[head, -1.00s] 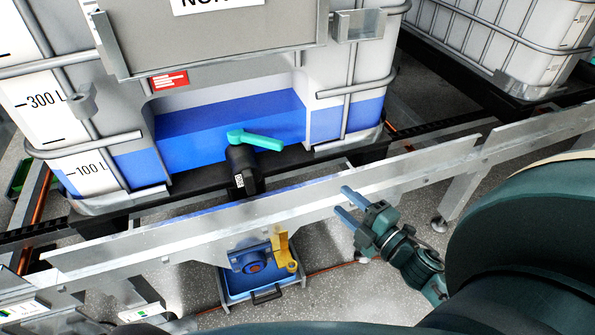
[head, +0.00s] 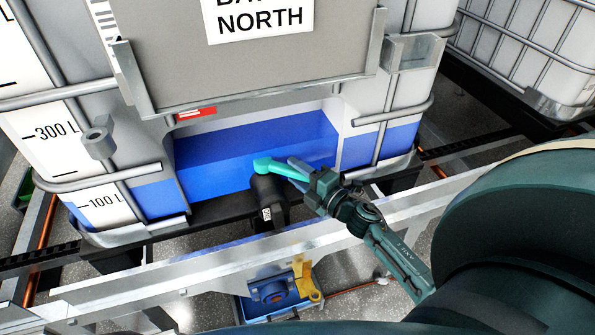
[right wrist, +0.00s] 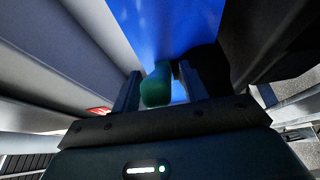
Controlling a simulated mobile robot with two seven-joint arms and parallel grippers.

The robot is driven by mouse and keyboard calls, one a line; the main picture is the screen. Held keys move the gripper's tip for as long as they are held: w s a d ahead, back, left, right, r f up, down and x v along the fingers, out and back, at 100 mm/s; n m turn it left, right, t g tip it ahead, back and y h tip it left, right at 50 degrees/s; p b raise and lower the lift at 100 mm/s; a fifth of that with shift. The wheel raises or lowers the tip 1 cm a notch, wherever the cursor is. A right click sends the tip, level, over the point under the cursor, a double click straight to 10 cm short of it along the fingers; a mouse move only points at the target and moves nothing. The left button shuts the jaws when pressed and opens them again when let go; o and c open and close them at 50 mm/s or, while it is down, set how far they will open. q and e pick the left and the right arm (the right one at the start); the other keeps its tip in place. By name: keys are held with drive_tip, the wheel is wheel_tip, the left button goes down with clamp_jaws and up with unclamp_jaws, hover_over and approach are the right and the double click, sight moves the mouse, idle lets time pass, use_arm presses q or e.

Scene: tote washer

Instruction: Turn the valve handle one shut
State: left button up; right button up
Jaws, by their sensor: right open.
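The teal valve handle (head: 272,167) sits on top of a black valve body (head: 268,196) at the front of the tank with blue liquid. The handle points to the right and slightly toward me. My right gripper (head: 298,172) is at the free end of the handle, partly covering it in the head view. In the right wrist view the handle's end (right wrist: 157,86) lies between the two open fingers (right wrist: 158,88), closer to the left finger. Whether either finger touches it I cannot tell. My left gripper is not in view.
A metal rail (head: 215,254) runs across in front of the tank. Below it are a blue fitting (head: 272,291) and a yellow bracket (head: 307,280). The tank's cage bars (head: 392,117) stand right of the valve recess. A second tank (head: 540,50) is at the upper right.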

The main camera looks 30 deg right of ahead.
drive_tip(key=shift+w, duration=0.15)
drive_tip(key=shift+c, duration=0.3)
clamp_jaws()
